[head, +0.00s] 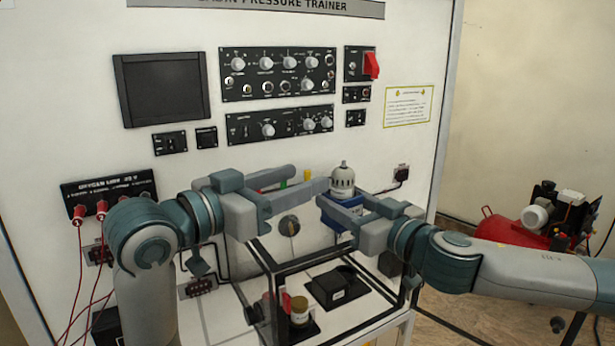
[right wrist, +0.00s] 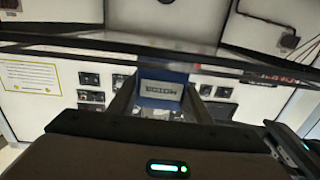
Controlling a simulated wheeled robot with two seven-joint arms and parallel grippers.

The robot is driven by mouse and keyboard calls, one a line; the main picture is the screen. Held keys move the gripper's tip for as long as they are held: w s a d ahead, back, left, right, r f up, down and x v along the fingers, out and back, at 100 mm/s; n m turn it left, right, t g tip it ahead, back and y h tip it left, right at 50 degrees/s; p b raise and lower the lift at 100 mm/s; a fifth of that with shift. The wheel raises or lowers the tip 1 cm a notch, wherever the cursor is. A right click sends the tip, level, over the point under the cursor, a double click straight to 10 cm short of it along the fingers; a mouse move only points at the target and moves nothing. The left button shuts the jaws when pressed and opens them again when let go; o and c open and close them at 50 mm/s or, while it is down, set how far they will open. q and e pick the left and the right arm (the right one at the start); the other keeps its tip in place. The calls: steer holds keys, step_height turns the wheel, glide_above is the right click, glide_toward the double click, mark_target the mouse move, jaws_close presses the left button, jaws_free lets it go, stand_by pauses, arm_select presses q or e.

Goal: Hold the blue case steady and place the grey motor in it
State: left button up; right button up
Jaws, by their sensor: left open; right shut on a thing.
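The blue case (head: 349,214) is in the head view in front of the white panel, above the black frame. My right gripper (head: 347,204) is shut on it, one finger on each side. In the right wrist view the blue case (right wrist: 161,89) shows a pale lettered label between the fingers. The grey motor (head: 343,180), a ribbed dome with a small knob, stands upright at the top of the case. I cannot tell how deep it sits. My left gripper (head: 309,178) is open, with its near fingertip close to the motor's left side.
Red cables (head: 81,245) hang at the left. A red compressor (head: 505,232) stands at the right.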

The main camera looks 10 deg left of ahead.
stand_by(0.4)
steer(key=o, duration=1.1)
steer(key=v, duration=1.2)
